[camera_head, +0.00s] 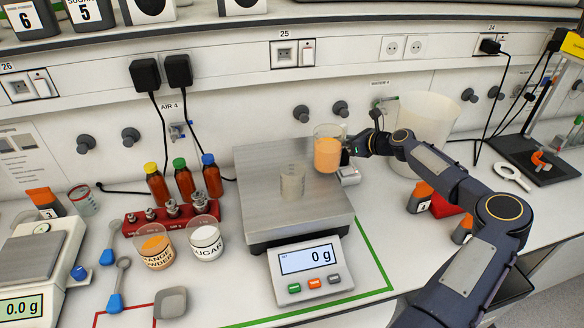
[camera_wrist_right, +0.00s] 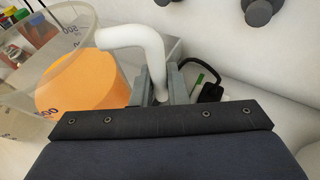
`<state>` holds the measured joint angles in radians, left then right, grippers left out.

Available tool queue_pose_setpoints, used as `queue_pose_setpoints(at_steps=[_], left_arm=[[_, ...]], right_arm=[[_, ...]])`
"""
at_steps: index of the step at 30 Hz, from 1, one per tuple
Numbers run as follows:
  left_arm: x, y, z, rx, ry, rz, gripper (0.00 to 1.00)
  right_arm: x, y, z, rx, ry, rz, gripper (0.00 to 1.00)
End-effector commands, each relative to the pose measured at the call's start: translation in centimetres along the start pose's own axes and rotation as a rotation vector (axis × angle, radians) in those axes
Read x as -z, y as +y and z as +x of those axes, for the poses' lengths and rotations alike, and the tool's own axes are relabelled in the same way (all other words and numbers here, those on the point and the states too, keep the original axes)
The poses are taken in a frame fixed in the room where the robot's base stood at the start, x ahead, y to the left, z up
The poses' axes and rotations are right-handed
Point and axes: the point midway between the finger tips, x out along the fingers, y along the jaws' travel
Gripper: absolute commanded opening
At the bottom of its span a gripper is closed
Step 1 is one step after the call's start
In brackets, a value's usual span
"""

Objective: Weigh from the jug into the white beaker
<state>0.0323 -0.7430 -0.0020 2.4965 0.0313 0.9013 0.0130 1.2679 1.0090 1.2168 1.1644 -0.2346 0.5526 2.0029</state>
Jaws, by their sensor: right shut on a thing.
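The jug (camera_head: 327,153) is clear and holds orange liquid. It looks about upright, over or just behind the back right part of the scale's pan; I cannot tell its height. My right gripper (camera_head: 354,146) is shut on the jug's handle. In the right wrist view the gripper (camera_wrist_right: 166,92) closes on the white handle (camera_wrist_right: 140,38), with the orange liquid left of it. The small pale beaker (camera_head: 292,183) stands upright on the bare steel pan (camera_head: 265,215), left of and nearer than the jug. The scale's display (camera_head: 310,258) reads 0 g. My left gripper is not in view.
A large translucent container (camera_head: 425,125) stands behind my right arm. Left of the scale are three brown bottles (camera_head: 184,178), a red weight block (camera_head: 172,217) and cups of orange powder (camera_head: 155,248) and sugar (camera_head: 206,240). A second scale (camera_head: 40,260) stands far left.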

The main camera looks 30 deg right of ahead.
Motion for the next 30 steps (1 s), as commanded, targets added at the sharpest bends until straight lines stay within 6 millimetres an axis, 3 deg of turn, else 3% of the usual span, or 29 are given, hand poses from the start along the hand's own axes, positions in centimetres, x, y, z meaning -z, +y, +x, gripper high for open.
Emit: queue_pose_setpoints(at_steps=[30], left_arm=[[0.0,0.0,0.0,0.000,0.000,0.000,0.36]], right_arm=[[-4.5,3.6,-1.9,0.187,-0.003,-0.452,0.00]])
